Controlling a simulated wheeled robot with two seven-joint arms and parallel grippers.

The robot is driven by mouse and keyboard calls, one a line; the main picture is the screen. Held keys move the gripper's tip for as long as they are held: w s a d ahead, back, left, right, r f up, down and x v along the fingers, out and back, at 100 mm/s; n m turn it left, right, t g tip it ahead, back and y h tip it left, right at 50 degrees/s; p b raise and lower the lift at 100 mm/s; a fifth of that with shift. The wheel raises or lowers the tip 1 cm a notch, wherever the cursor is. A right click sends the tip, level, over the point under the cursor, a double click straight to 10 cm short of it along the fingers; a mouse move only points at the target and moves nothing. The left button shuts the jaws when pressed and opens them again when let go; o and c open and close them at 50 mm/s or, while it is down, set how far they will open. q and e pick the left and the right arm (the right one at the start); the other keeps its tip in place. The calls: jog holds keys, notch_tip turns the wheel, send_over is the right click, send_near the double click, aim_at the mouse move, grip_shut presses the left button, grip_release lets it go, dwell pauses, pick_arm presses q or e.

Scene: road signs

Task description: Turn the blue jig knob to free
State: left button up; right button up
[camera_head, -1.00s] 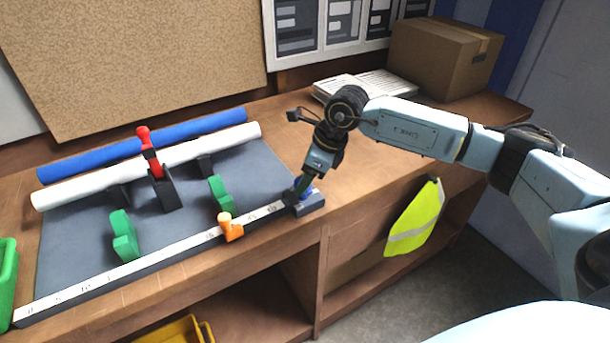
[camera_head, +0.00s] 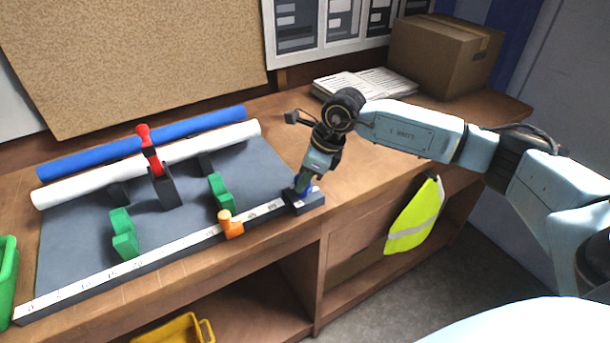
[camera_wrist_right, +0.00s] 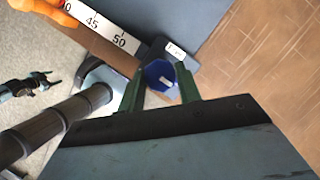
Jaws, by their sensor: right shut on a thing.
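The blue jig knob (camera_wrist_right: 160,76) sits on a dark block (camera_head: 306,204) at the right end of the ruler bar. My right gripper (camera_head: 302,187) points down at the knob. In the right wrist view the green fingers (camera_wrist_right: 160,90) stand on either side of the knob and are shut on it. A small white label (camera_wrist_right: 175,50) lies on the block beside the knob; its text is too small to read. In the head view the gripper hides most of the knob.
The ruler bar (camera_head: 130,268) carries an orange stop (camera_head: 230,226). Green blocks (camera_head: 122,232), a red-handled clamp (camera_head: 150,150), and white (camera_head: 150,165) and blue (camera_head: 140,143) rolls are on the grey mat. Bench to the right of the block is clear.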

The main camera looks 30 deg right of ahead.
jog(key=n+g+y+b, duration=0.1)
jog(key=n+b, duration=0.2)
jog(key=shift+w+f+n, duration=0.1)
jog(key=shift+w+n, duration=0.05)
jog(key=shift+n, duration=0.15)
jog(key=n+g+b, duration=0.1)
jog(key=n+b, duration=0.1)
jog(key=n+g+b, duration=0.1)
jog(key=n+b, duration=0.1)
jog(key=n, duration=0.1)
jog(key=shift+w+n, duration=0.15)
jog(key=shift+n, duration=0.15)
jog(key=n+g+b, duration=0.1)
jog(key=n+b, duration=0.2)
jog(key=n, duration=0.1)
jog(key=shift+w+g, duration=0.1)
jog(key=shift+g, duration=0.3)
jog(key=n+g+h+b, duration=0.1)
jog(key=n, duration=0.3)
jog(key=shift+w+b, duration=0.1)
jog(key=shift+b, duration=0.25)
jog(key=shift+r+n, duration=0.2)
jog(key=shift+n, duration=0.2)
jog(key=o, duration=1)
jog(key=shift+g, duration=0.3)
